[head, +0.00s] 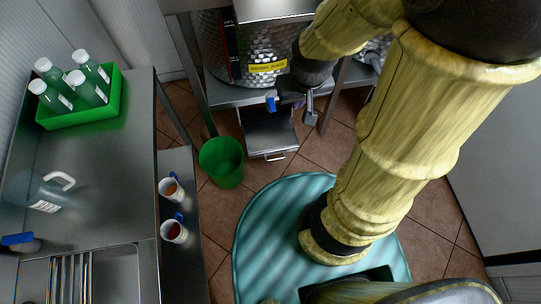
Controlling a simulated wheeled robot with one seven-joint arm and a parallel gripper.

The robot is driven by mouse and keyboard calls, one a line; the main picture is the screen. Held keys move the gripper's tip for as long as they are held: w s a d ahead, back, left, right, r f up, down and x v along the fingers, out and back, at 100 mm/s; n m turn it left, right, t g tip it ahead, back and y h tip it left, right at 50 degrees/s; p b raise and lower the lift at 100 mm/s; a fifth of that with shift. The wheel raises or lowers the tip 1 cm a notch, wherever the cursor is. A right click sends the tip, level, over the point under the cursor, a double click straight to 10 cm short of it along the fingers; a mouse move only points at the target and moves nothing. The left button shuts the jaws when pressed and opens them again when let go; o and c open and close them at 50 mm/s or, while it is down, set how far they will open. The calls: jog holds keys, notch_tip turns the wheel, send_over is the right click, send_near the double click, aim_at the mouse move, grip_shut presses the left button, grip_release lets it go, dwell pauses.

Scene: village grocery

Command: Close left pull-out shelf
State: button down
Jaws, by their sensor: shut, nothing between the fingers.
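The left pull-out shelf appears to be the flat metal shelf (269,128) low under the barrel stand. It sticks out toward me and has a bar handle (275,156) on its front edge. My gripper (309,113) is shut and empty. In the picture it lies just above and to the right of the shelf, in front of the stand. I cannot tell whether it touches anything. My arm hides the right part of the stand, so no second shelf can be made out.
A metal barrel (211,50) labelled berry juice stands on the stand. A green bin (222,161) is on the floor left of the shelf. Two mugs (172,190) (174,232) stand on a ledge beside the left counter (110,150). A green crate (112,112) holds several bottles.

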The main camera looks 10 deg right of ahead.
jog(key=w+d+f+n+b, duration=0.1)
jog(key=w+f+n+b, duration=0.15)
jog(key=f+b, duration=0.7)
jog(key=w+d+f+n+y+b, duration=0.1)
jog(key=w+f+n+b, duration=0.15)
jog(key=f+b, duration=0.7)
jog(key=w+f+n+b, duration=0.1)
jog(key=f+n+b, duration=0.3)
jog(key=f, duration=1.1)
jog(key=n+t+y+b, duration=0.35)
jog(key=n+b, duration=0.35)
jog(key=b, duration=1.6)
send_near(271, 160)
notch_tip(271, 160, up, 4)
jog(key=s, duration=0.3)
jog(key=shift+w+f, duration=0.1)
jog(key=b+x, duration=0.2)
jog(key=x, duration=0.2)
jog(key=w+b+x, duration=0.1)
jog(key=b+x, duration=0.4)
jog(key=x, duration=0.2)
jog(key=shift+w+d+b, duration=0.2)
jog(key=shift+w+b, duration=0.2)
jog(key=shift+w, duration=0.1)
jog(key=shift+w+r, duration=0.25)
jog(key=shift+w, duration=0.35)
jog(key=shift+r, duration=0.1)
